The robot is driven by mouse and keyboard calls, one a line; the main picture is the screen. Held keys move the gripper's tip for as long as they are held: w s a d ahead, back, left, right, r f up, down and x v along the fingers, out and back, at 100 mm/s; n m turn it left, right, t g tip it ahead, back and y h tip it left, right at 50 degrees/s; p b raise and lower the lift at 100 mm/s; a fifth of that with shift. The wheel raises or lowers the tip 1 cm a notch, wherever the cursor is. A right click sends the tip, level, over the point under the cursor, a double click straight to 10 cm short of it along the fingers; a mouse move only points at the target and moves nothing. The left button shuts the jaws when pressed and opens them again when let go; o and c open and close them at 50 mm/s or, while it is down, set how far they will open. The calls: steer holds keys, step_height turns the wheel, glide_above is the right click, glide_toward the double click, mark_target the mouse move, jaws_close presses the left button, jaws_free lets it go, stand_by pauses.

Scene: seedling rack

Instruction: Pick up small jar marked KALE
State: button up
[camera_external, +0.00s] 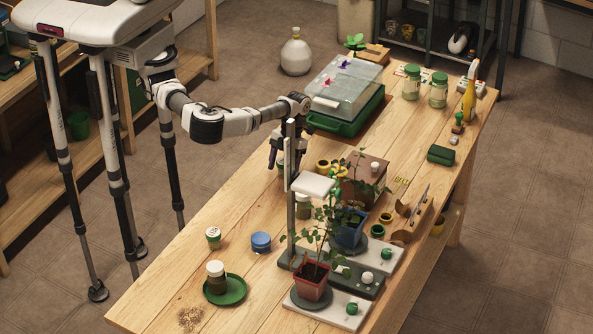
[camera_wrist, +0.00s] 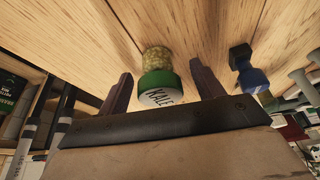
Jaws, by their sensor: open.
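The small jar marked KALE (camera_wrist: 158,88) shows in the wrist view, with a green rim, a white lid top lettered KALE and pale yellowish contents. It stands on the wooden table. My gripper (camera_wrist: 161,82) is open, with one dark finger on each side of the jar in the picture and a gap on both sides. I cannot tell whether the fingertips reach around it. In the external view my gripper (camera_external: 276,157) points down over the table's left edge, and the jar there is mostly hidden behind it.
A dark and blue object (camera_wrist: 249,72) stands right of the jar in the wrist view. Potted plants (camera_external: 312,282) stand nearer the camera.

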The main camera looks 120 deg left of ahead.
steer(key=shift+f, duration=0.2)
steer(key=c, duration=1.1)
